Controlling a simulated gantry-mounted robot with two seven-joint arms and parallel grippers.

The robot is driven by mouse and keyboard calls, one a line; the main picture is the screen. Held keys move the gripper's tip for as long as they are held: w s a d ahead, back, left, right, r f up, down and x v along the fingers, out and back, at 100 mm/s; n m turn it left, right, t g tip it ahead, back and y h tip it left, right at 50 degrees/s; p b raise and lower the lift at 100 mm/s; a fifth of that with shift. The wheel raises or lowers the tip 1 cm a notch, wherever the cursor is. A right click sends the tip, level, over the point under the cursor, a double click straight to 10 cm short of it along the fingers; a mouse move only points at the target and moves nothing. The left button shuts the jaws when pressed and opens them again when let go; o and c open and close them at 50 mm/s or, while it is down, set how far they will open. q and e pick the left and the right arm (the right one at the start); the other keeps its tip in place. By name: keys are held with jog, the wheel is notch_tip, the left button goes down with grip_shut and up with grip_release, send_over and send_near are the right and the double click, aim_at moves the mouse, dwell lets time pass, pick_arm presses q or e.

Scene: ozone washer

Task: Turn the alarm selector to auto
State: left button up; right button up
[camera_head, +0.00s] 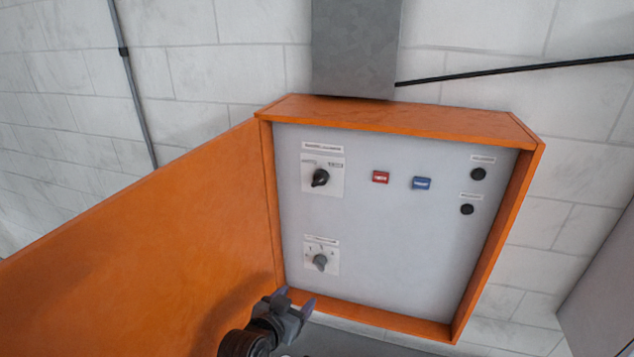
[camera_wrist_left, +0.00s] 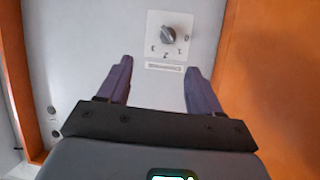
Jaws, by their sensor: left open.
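An open orange control box has a light grey panel (camera_head: 390,255). At its upper left is a black rotary selector (camera_head: 320,177) on a white plate, with small labels too blurred to read. Below it is a grey rotary selector (camera_head: 320,261) on its own white plate, which also shows in the left wrist view (camera_wrist_left: 169,34) with numbered marks. I cannot tell from the lettering which one is the alarm selector. My left gripper (camera_head: 294,299) is open and empty below the grey selector, apart from it. In the left wrist view its fingers (camera_wrist_left: 160,67) point towards that plate. My right gripper is not in view.
The orange door (camera_head: 150,240) stands open on the left, close to my left arm. The panel also carries a red switch (camera_head: 380,177), a blue switch (camera_head: 421,183) and two black buttons (camera_head: 478,174) (camera_head: 467,209). The panel's lower middle is bare.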

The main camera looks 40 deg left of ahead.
pick_arm(q)
jog(key=w+a+r+n+t+y, duration=0.1)
jog(key=w+a+r+n+t, duration=0.2)
jog(key=r, duration=0.7)
jog(key=t+y, duration=0.1)
send_near(317, 182)
jog(key=shift+n, duration=0.3)
jog(key=p+x, duration=0.3)
jog(key=x, duration=0.5)
jog(key=shift+w+a+r, duration=0.15)
jog(key=shift+w+r, duration=0.05)
jog(key=shift+w, duration=0.15)
jog(key=shift+w+a+f, duration=0.15)
jog(key=shift+w+a, duration=0.05)
jog(key=shift+w, duration=0.45)
jog(key=c, duration=0.9)
